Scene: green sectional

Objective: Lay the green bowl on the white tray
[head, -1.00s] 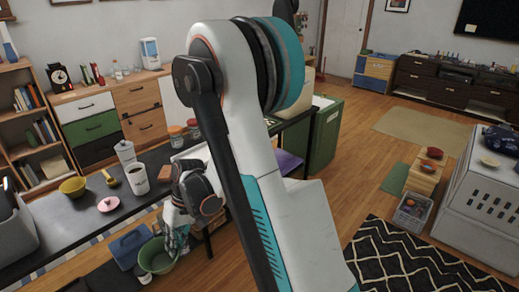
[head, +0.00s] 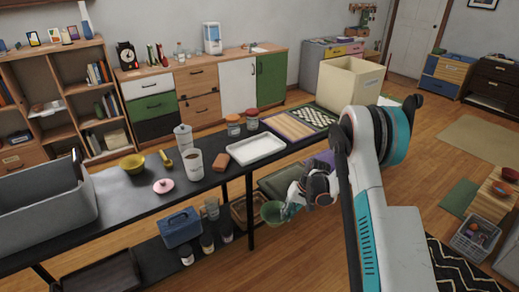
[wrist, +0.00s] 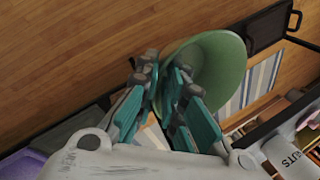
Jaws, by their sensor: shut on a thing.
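The green bowl (wrist: 222,65) is held by its rim between the fingers of my gripper (wrist: 165,95) in the wrist view, tilted on its side. In the head view the green bowl (head: 273,212) hangs at my gripper (head: 289,208), in front of the black table's edge and below its top. The white tray (head: 256,148) lies on the black tabletop, up and left of the gripper, and looks empty.
A checkered board (head: 299,122) lies beyond the tray. A blue caddy (head: 181,227) sits on the lower shelf.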

